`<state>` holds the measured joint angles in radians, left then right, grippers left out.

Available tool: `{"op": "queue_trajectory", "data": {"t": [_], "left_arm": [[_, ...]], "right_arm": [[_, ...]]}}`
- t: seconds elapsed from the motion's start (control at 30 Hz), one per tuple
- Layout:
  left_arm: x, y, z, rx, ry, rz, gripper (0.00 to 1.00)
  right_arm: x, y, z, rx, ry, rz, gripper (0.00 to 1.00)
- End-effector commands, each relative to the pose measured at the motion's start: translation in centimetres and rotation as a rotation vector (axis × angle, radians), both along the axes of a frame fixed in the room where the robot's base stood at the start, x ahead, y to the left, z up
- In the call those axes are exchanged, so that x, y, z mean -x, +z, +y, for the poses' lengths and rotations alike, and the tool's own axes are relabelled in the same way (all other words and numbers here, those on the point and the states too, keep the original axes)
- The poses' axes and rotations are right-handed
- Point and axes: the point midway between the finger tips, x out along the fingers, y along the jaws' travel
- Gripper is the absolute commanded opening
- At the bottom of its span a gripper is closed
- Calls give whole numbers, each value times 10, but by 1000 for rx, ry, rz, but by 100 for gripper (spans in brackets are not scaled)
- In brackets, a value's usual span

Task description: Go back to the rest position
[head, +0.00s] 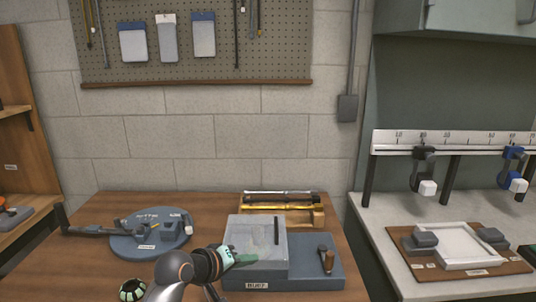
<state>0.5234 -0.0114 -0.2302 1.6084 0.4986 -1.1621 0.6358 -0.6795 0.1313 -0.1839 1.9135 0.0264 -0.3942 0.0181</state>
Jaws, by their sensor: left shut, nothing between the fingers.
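My left gripper (244,259) is at the bottom middle of the head view, with its arm coming up from the bottom edge. Whether the fingers touch the box I cannot tell. A round blue base (125,247) lies on the wooden bench at the left, with small grey parts on it. A dark jointed arm piece (90,231) reaches left from the base.
The blue-grey tray (312,283) also holds a small tool (327,260). A wooden holder (300,217) with long tools stands behind it. On the right counter lies a brown board (502,268) with a white frame (462,242). Bare bench (60,275) shows front left.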

Motion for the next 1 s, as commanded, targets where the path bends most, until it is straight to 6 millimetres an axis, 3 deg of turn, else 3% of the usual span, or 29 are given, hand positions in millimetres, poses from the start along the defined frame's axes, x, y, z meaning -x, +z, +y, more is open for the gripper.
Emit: {"op": "queue_trajectory", "data": {"t": [0.03, 0.2, 0.4, 0.6, 0.8, 0.93, 1.0], "left_arm": [[21, -27, 12, -58, -7, 18, 0], [93, -94, 48, -264, -54, 68, 0], [191, -146, 94, -501, -132, 151, 0], [272, -164, 130, -683, -219, 230, 0], [330, -165, 155, -803, -291, 295, 0], [363, -161, 168, -869, -338, 334, 0], [350, -173, 163, -860, -326, 292, 0]], "right_arm": [[0, 0, 0, 0, 0, 0, 100], [0, 0, 0, 0, 0, 0, 100], [0, 0, 0, 0, 0, -1, 100], [0, 0, 0, 0, 0, -1, 100], [0, 1, 0, 0, 0, -1, 100], [0, 1, 0, 0, 0, -1, 100], [-1, 1, 0, 0, 0, -2, 100]]}}
